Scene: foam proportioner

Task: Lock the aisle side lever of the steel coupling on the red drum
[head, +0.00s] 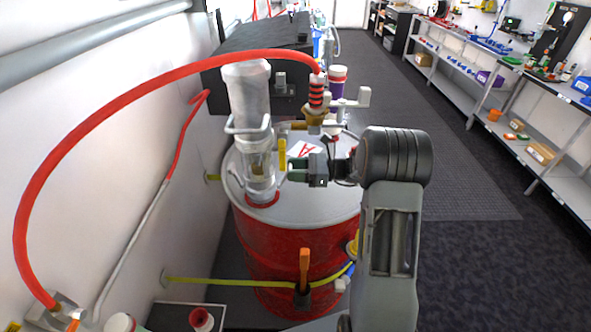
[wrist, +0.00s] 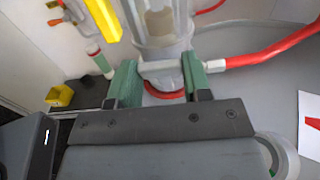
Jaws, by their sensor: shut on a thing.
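The red drum (head: 275,240) stands by the left wall with a pale grey lid. The steel coupling (head: 259,170) stands upright on the lid, with a clear section under a grey cylinder; its lower part shows in the wrist view (wrist: 163,30). My gripper (head: 284,168) is at the coupling's right, aisle side, low above the lid. In the wrist view its green fingers stand on both sides of a pale grey lever (wrist: 160,68), which lies across the front of the coupling. The fingers are shut on this lever. Its exact angle is hard to tell; the head view hides it behind the fingers.
A yellow upright piece (head: 282,155) stands close to my fingers. A yellow strap (head: 230,282) circles the drum. The aisle floor (head: 465,240) at right is clear.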

